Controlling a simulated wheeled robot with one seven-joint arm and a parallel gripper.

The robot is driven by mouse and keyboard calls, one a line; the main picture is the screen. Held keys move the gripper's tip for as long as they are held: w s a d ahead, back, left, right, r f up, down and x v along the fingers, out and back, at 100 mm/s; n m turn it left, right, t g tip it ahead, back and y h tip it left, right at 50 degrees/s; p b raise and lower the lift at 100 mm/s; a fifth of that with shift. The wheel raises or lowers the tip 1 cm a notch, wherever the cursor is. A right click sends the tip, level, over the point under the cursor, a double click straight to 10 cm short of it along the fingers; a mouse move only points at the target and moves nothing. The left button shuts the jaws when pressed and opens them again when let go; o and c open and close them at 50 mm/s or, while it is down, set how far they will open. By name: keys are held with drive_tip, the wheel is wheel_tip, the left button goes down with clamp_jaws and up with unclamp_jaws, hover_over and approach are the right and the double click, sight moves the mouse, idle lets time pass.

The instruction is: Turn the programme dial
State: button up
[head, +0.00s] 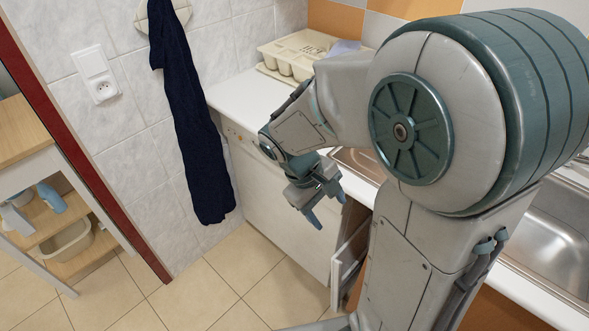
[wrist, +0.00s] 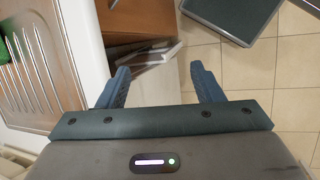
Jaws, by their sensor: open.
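A white appliance (head: 262,185) stands under the counter, left of my arm in the head view. Its control panel (head: 236,133) runs along its top edge, with small yellowish marks. My forearm and wrist cover the panel's right part, and I cannot make out the programme dial clearly. My gripper (head: 328,208) is open and empty in front of the appliance, below the panel and apart from it, with its fingers pointing down. In the wrist view the open gripper (wrist: 160,68) has nothing between its fingers, and the dial does not show.
An open drawer or cabinet door (head: 348,262) juts out right of the appliance; it also shows in the wrist view (wrist: 145,58). A dark towel (head: 195,120) hangs on the wall at left. A dish rack (head: 296,56) stands on the counter. The tiled floor (head: 200,300) is clear.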

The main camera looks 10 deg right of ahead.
drive_tip(key=w+a+f+n+t+h, duration=0.5)
drive_tip(key=w+a+f+n+t, duration=0.15)
drive_tip(key=f+n, duration=0.35)
drive_tip(key=w+a+f+n+t+h, duration=0.5)
drive_tip(key=w+f+n+t, duration=0.15)
drive_tip(key=f+n, duration=0.3)
drive_tip(key=w+d+g+p, duration=0.1)
drive_tip(key=w+d, duration=0.7)
drive_tip(key=d, duration=0.2)
drive_tip(key=shift+w+d+p, duration=0.3)
drive_tip(key=shift+d+p, duration=0.05)
drive_tip(key=shift+c, duration=0.3)
drive_tip(key=c, duration=0.9)
